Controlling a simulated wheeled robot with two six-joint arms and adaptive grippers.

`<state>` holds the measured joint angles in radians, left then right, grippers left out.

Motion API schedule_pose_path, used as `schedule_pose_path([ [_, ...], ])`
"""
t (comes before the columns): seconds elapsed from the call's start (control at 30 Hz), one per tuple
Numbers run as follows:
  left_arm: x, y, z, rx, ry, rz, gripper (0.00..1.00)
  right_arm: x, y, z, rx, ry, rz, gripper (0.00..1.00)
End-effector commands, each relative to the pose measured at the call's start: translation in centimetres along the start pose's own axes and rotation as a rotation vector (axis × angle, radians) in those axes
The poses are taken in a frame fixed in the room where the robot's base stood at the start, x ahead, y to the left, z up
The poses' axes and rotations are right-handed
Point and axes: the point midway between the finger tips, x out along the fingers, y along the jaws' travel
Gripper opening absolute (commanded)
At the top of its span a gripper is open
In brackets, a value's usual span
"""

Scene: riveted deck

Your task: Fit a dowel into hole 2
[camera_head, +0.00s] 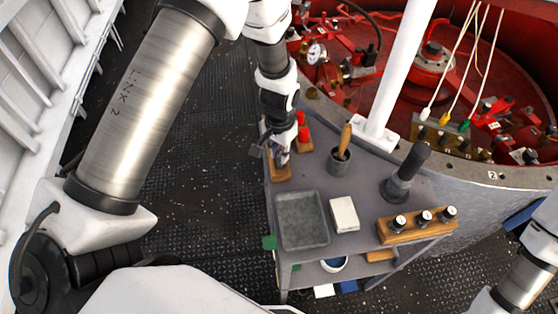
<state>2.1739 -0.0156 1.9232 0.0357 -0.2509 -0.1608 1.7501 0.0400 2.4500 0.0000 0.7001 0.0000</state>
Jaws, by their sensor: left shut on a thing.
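My left gripper (280,155) is at the left edge of the grey bench top, low over a small brown wooden block (281,173). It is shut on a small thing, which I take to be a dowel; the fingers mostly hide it. I cannot tell whether it touches the block or sits in a hole, and no hole numbers are readable there. Red cylinders (304,133) stand just right of the gripper. Another wooden block (412,230) at the front right holds three dark pegs with pale tops. My right gripper is out of view; only part of that arm shows at lower right.
The bench top (312,178) also carries a grey tray (302,220), a white block (344,214), a grey cup (340,161) with a wooden handle and a dark upright tool (405,173). A white post (400,65) stands behind. A lower shelf holds a bowl (334,265).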

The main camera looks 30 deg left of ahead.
Motion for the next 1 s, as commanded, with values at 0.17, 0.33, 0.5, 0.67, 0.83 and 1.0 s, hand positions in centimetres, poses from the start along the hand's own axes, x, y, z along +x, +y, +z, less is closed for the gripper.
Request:
schedule_pose_path([
  [0.17,-1.0,0.0,0.0,0.000,0.000,0.000,0.00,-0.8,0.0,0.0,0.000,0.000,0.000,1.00],
  [0.33,-1.7,0.0,0.0,0.000,0.000,0.000,0.00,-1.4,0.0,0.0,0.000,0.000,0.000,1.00],
  [0.5,-2.4,0.0,0.0,0.000,0.000,0.000,0.00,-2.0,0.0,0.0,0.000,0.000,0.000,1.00],
  [0.67,-3.1,0.0,0.0,0.000,0.000,0.000,0.00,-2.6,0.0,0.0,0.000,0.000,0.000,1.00],
  [0.83,-3.8,0.0,0.0,0.000,0.000,0.000,0.00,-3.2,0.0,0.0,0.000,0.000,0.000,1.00],
  [1.0,-4.4,0.0,0.0,0.000,0.000,0.000,0.00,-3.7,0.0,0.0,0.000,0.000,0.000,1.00],
])
